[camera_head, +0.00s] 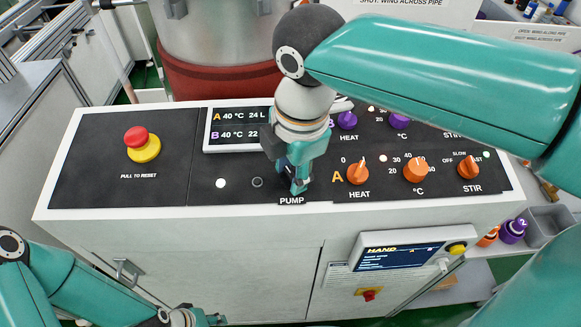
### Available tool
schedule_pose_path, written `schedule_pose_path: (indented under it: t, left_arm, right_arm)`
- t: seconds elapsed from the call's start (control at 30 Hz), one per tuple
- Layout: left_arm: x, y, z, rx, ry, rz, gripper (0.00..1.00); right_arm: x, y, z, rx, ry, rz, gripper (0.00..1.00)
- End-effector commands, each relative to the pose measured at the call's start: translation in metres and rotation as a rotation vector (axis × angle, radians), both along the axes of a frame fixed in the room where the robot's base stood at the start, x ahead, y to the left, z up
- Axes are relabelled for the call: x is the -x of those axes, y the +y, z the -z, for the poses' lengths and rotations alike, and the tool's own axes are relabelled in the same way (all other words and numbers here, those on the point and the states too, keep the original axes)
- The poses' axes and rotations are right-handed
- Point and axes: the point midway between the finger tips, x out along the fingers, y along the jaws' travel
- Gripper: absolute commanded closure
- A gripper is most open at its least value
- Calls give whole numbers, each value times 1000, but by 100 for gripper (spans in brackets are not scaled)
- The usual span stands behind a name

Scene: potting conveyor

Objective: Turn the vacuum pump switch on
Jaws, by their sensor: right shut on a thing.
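My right gripper (299,188) points down at the control panel (85,185), right above the PUMP label. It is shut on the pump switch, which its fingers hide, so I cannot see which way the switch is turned. A white lamp (221,183) and a small dark round fitting (257,182) sit just left of the gripper. My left gripper (212,320) is at the bottom edge, low in front of the cabinet and away from the panel; only part of it shows and its fingers are unclear.
A red emergency stop (136,136) is at the panel's left. The display (232,133) is partly behind my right gripper. Orange HEAT (358,173), temperature (416,169) and STIR (468,167) knobs stand to the right. A hand-control screen (398,257) hangs on the cabinet front.

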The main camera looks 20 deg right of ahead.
Motion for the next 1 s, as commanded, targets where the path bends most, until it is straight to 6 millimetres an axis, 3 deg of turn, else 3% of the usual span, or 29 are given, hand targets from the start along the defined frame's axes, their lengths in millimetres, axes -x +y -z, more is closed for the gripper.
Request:
schedule_pose_path:
  t: [0.27,1.0]
  left_arm:
    - [0,0,0,0,0,0,60]
    - [0,0,6,0,0,0,60]
  right_arm:
    - [-1,0,-1,-26,-13,137,99]
    - [0,0,-1,-131,-43,785,99]
